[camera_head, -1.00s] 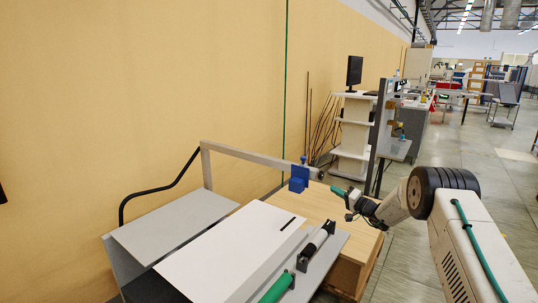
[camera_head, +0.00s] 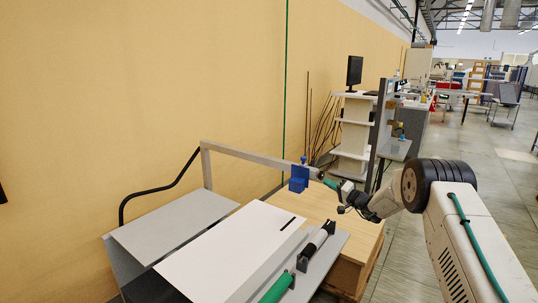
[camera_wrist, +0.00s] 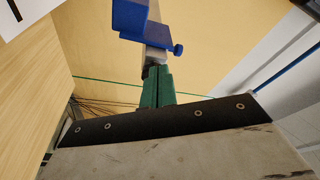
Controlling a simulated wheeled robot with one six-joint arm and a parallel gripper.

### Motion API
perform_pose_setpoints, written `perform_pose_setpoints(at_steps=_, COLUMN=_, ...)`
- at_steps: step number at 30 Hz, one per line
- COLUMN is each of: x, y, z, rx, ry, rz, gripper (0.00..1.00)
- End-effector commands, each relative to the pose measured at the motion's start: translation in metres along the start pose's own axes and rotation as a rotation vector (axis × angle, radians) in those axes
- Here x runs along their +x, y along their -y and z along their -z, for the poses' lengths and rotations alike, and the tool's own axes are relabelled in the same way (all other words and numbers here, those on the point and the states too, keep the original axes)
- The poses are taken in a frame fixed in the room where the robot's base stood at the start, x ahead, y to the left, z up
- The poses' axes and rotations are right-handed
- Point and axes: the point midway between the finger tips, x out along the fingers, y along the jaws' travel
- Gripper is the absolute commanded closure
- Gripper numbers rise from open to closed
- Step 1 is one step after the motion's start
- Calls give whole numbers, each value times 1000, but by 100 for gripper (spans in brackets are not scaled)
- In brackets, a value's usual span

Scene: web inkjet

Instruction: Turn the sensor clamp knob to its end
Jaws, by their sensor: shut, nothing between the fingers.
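The blue sensor clamp (camera_head: 299,180) sits near the free end of a grey bar, with a small blue knob (camera_head: 303,160) on top. In the wrist view the clamp (camera_wrist: 130,20) is at the top, and its knob (camera_wrist: 178,49) sticks out to the right. My gripper (camera_head: 327,182), with green fingers, is just right of the clamp, by the bar's end. In the wrist view the shut fingertips (camera_wrist: 156,70) overlap the bar's end, below and left of the knob. They are apart from the knob and hold nothing. Whether they touch the bar is unclear.
The grey bar (camera_head: 250,156) reaches from a post at the left over a wooden surface (camera_head: 315,207). A white sheet (camera_head: 225,255) lies in front, beside green and black rollers (camera_head: 278,288). Shelves with a monitor (camera_head: 354,72) stand behind. Open floor is at the right.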

Motion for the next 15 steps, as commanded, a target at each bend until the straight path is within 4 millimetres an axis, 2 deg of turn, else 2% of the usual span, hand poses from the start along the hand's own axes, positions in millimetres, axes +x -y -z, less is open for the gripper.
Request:
perform_pose_setpoints(at_steps=6, x=22, y=0, z=-6, rx=-1, ry=0, rz=1, gripper=100)
perform_pose_setpoints(at_steps=15, x=28, y=-1, z=-7, rx=0, ry=-1, rz=-1, gripper=100)
